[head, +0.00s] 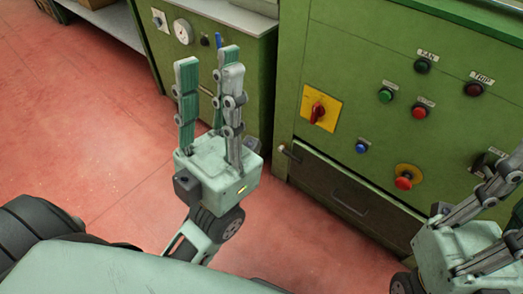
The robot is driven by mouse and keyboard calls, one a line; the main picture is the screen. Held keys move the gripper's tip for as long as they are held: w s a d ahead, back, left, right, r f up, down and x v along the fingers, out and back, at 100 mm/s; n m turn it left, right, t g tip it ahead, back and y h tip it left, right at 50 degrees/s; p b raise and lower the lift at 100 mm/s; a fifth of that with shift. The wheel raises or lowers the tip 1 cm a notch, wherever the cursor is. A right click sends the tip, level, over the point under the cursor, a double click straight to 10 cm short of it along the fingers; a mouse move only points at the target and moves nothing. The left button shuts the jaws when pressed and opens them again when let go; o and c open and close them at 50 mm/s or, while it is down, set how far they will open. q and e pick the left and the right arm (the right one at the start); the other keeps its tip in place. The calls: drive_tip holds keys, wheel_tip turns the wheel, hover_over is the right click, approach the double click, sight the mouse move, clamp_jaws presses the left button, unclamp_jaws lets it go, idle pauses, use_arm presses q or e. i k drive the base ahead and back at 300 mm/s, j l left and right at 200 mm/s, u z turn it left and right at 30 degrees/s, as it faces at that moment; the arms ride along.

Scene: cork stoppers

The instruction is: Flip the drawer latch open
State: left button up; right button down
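A dark drawer (335,189) sits low in the green cabinet, with a recessed pull on its front. A small brass-coloured piece (290,152) sticks out at its upper left corner and looks like the latch. The drawer looks closed. My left gripper (208,76) points up over the red floor, left of the drawer and apart from it. Its fingers are spread and empty. My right gripper (504,214) is at the right edge, in front of the cabinet. Its fingers stand apart, and their tips are cut off by the frame.
Above the drawer are a red rotary switch (317,111) on a yellow plate, a red emergency button (404,183) and several small push buttons. A lower green cabinet (180,70) with a dial stands behind my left gripper. The red floor (100,130) at left is clear.

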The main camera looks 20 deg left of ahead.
sight(281, 149)
drive_tip(key=j, duration=0.85)
drive_tip(key=i+j, duration=0.15)
drive_tip(key=j, duration=0.7)
